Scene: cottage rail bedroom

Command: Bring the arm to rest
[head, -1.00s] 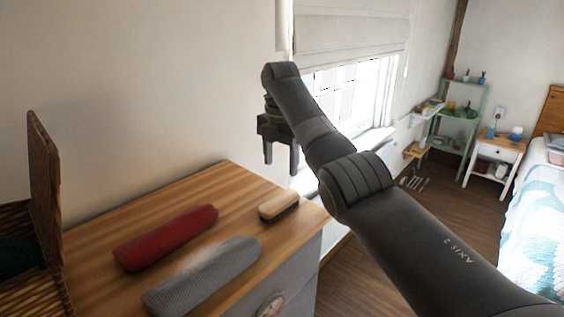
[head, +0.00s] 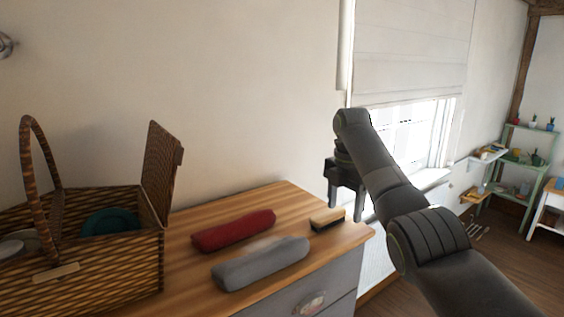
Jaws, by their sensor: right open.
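My right gripper (head: 347,204) hangs fingers-down above the far right corner of the wooden dresser top, near the brush. Its two fingers are apart and nothing shows between them. My right arm comes in from the lower right and bends down at the wrist in front of the window. My left gripper is not in view.
On the dresser (head: 284,197) lie a red case (head: 234,231), a grey case (head: 261,264) and a wooden brush (head: 327,219). A wicker basket (head: 135,275) with its lid raised stands at left. A window (head: 405,135) and a green shelf (head: 514,160) are at right.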

